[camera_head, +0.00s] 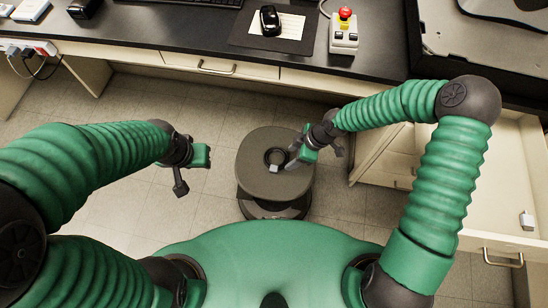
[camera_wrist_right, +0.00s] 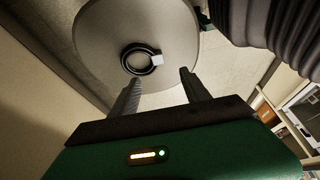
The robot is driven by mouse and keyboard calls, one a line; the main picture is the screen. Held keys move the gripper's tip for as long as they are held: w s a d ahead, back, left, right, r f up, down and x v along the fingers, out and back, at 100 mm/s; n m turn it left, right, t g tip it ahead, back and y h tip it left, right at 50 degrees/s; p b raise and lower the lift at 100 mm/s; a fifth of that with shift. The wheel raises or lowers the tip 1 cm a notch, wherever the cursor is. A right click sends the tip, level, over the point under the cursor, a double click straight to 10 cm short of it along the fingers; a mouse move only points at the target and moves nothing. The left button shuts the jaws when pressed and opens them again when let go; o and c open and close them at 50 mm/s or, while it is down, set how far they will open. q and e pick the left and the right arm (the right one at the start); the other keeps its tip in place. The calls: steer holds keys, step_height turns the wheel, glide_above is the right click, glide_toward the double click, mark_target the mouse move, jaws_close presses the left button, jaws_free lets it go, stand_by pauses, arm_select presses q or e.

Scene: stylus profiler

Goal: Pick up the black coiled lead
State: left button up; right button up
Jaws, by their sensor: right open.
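The black coiled lead (camera_head: 275,156) lies on the round grey top of a stool (camera_head: 255,185), with a small pale plug or tag at its edge. In the right wrist view the lead (camera_wrist_right: 137,62) is a dark ring with a pale block (camera_wrist_right: 158,60) on its right side, beyond my fingertips. My right gripper (camera_head: 312,157) is open and empty, just right of the lead in the head view. The right wrist view shows its two fingers (camera_wrist_right: 158,82) spread apart. My left gripper (camera_head: 186,172) is left of the stool, away from the lead; its jaw opening is unclear.
A dark bench top (camera_head: 170,30) runs along the back, with a mouse (camera_head: 270,20) on a mat and a control box (camera_head: 344,35) with a red button. An open drawer (camera_head: 500,195) at the right holds a small pale item (camera_head: 526,221). Tiled floor surrounds the stool.

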steer(key=b, duration=0.1)
glide_toward(274, 168)
steer(key=b+x, duration=0.2)
steer(key=x, duration=0.6)
steer(key=shift+a, duration=0.1)
steer(key=shift+w+f, duration=0.1)
steer(key=shift+f, duration=0.25)
steer(key=shift+a, duration=0.1)
steer(key=c, duration=0.8)
jaws_close()
arm_select(q)
steer(key=f, duration=0.3)
steer(key=shift+d+f, duration=0.2)
steer(key=shift+d, duration=0.1)
